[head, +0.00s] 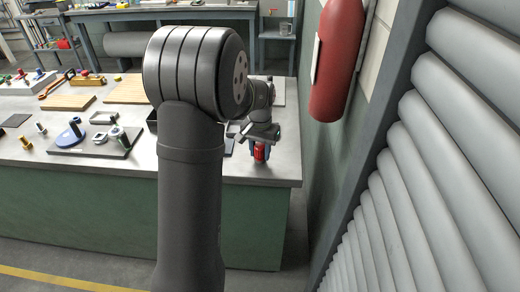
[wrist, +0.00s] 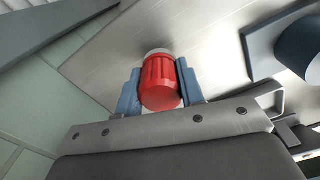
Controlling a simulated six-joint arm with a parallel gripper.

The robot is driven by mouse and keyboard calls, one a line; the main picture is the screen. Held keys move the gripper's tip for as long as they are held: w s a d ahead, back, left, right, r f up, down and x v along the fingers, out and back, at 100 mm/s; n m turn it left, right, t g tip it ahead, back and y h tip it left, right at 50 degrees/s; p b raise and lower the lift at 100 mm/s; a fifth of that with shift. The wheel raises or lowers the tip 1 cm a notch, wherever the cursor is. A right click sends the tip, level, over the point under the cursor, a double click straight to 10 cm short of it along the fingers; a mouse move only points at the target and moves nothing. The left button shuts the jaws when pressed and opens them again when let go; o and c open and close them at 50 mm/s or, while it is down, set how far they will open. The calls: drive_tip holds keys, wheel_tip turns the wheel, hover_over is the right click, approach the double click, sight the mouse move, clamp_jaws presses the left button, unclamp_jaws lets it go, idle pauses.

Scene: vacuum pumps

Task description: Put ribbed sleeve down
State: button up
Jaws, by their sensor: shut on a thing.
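The ribbed sleeve (wrist: 161,82) is red with lengthwise ribs and a pale grey ring at its far end. In the wrist view it sits between the two blue fingers of my gripper (wrist: 160,90), which is shut on it. In the head view the red sleeve (head: 260,153) shows below my gripper (head: 259,148), near the right end of the grey metal workbench (head: 275,172). I cannot tell whether the sleeve touches the bench top.
A dark blue part (wrist: 300,45) lies right of the gripper in the wrist view. A board with a blue part and several small pieces (head: 95,143) lies at the left of the bench. A red extinguisher (head: 338,60) hangs beyond the right end. Bare metal surrounds the sleeve.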

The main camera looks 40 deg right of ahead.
drive_tip(key=shift+f, duration=0.4)
drive_tip(key=shift+f, duration=0.25)
drive_tip(key=o, duration=1.2)
drive_tip(key=shift+c, duration=0.2)
wheel_tip(320, 180, up, 17)
drive_tip(key=shift+r, duration=0.2)
clamp_jaws()
